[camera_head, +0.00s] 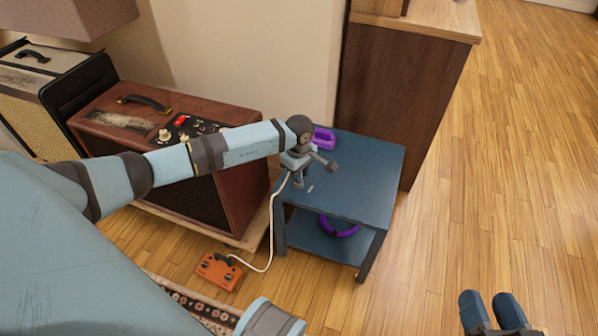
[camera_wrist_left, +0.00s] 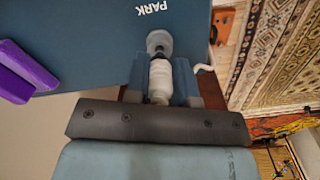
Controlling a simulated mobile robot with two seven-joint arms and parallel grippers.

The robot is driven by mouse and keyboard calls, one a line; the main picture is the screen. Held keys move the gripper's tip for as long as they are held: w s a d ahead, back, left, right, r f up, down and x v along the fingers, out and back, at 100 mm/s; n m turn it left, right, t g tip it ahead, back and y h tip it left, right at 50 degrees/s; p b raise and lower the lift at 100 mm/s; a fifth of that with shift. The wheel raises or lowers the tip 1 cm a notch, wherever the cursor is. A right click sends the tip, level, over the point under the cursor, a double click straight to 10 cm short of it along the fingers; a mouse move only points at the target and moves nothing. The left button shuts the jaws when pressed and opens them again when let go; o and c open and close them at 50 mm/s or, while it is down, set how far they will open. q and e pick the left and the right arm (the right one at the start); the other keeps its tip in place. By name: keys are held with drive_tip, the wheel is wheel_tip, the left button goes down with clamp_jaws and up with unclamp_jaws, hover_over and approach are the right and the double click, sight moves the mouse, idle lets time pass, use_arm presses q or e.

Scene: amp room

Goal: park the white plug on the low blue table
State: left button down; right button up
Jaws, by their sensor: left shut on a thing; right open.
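The low blue table (camera_head: 365,170) stands beside the wooden cabinet; its top also shows in the left wrist view (camera_wrist_left: 85,40) with the white word PARK (camera_wrist_left: 152,7). My left gripper (camera_head: 298,182) is over the table's left part, fingers pointing down. In the left wrist view, its fingers (camera_wrist_left: 160,80) are shut on the white plug (camera_wrist_left: 160,76), whose grey end points toward the table top. Whether the plug touches the table I cannot tell. The plug is mostly hidden in the head view. My right gripper (camera_head: 492,312) is open and empty over the floor at bottom right.
A white cable (camera_head: 271,225) runs from my left gripper down to the orange pedal (camera_head: 218,271) on the floor. A purple object (camera_head: 323,138) lies at the table's back; another purple item (camera_head: 340,229) is on the lower shelf. A brown amp (camera_head: 232,190) stands left. Floor at right is clear.

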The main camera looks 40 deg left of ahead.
use_arm(q)
drive_tip(key=shift+f+b, duration=0.4)
drive_tip(key=shift+f, duration=0.25)
drive_tip(key=shift+f, duration=0.3)
idle(0.3)
drive_tip(key=c, duration=0.9)
unclamp_jaws()
